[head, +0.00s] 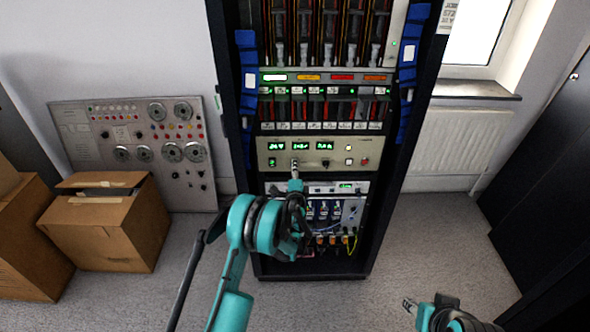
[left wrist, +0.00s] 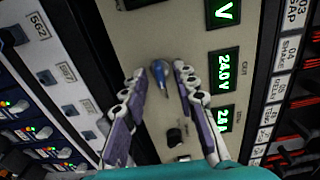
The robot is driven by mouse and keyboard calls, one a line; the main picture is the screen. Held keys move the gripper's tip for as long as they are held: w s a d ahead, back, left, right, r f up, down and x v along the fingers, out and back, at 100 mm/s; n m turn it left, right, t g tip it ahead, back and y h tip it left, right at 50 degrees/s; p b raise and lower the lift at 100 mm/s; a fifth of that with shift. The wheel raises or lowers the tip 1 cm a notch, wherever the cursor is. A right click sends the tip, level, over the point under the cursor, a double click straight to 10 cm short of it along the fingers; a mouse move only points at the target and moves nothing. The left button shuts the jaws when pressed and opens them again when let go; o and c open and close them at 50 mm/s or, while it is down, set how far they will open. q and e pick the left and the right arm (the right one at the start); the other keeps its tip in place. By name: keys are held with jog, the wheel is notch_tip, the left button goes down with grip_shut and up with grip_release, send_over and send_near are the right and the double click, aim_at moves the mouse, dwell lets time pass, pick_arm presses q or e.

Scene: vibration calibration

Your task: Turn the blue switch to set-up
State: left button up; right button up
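The blue switch (left wrist: 159,72) is a small lever-like knob on the beige panel, seen in the left wrist view. My left gripper (left wrist: 161,69) is open, with one fingertip on each side of the switch and a visible gap to each. In the head view my left gripper (head: 294,164) is at the beige panel (head: 273,144) in the rack and hides the switch. No set-up label is readable. My right gripper (head: 409,305) is low at the right in the head view, away from the rack; its finger opening is too small to judge.
A black knob (left wrist: 174,137) and green number displays (left wrist: 223,70) are close to the left gripper. The rack has a dark frame with blue cable bundles (head: 247,85). Cardboard boxes (head: 100,232) and a grey panel (head: 185,190) stand at the left. Floor is clear at right.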

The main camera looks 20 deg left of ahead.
pick_arm(q)
jog(key=v, duration=0.7)
jog(key=shift+s, duration=0.25)
jog(key=shift+d+r, duration=0.1)
jog(key=s+a+r+n+g+y, duration=0.1)
jog(key=s+a+r+n+g, duration=0.2)
jog(key=s+r+n, duration=0.3)
jog(key=s+a+r+n+g, duration=0.2)
jog(key=s+r+n, duration=0.1)
jog(key=s+r, duration=0.45)
jog(key=s+d+f+n+g+h, duration=0.1)
jog(key=s+d+n+g+h, duration=0.1)
jog(key=s, duration=1.1)
jog(key=s+d+f+n+g+h, duration=0.2)
jog(key=s+d, duration=0.5)
jog(key=s, duration=0.7)
jog(key=shift+s+n+g+h, duration=0.3)
jog(key=shift+n+g+h, duration=0.4)
jog(key=shift+n+h, duration=0.3)
